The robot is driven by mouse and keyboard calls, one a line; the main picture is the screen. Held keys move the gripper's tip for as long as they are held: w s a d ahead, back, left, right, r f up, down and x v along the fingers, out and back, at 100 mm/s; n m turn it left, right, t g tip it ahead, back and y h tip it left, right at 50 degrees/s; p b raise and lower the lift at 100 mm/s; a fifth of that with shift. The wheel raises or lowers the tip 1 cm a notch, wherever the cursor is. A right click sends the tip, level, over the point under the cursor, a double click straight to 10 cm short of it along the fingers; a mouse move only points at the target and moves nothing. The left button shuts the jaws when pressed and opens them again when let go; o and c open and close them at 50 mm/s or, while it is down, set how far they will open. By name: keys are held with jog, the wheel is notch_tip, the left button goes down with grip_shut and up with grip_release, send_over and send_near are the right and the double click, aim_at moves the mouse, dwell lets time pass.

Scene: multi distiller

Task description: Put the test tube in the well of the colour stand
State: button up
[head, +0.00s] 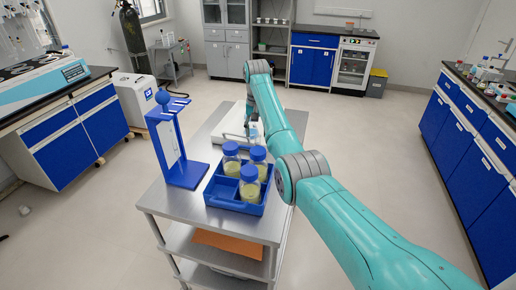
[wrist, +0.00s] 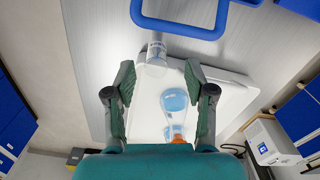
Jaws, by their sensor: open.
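My gripper (wrist: 158,82) is open, with its two dark green fingers apart and nothing held between them. In the wrist view a clear cylindrical vessel with blue marks (wrist: 156,55) lies just beyond the fingertips; I cannot tell if it is the test tube. A blue stand (head: 186,172) stands upright on the trolley's left side in the head view, with a thin clear tube-like piece (head: 179,138) along its middle. I cannot tell whether this is the colour stand. No well is clearly visible. In the head view my arm largely hides the gripper at the trolley's far end.
A white tray (wrist: 238,95) holds a flask of blue liquid with an orange stopper (wrist: 176,106). A blue crate (head: 232,204) with three blue-capped bottles stands nearer on the metal trolley (head: 161,203). Blue-fronted benches (head: 461,127) line the right.

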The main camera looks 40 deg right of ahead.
jog(key=shift+d+f, duration=0.2)
jog(key=shift+f, duration=3.2)
grip_shut()
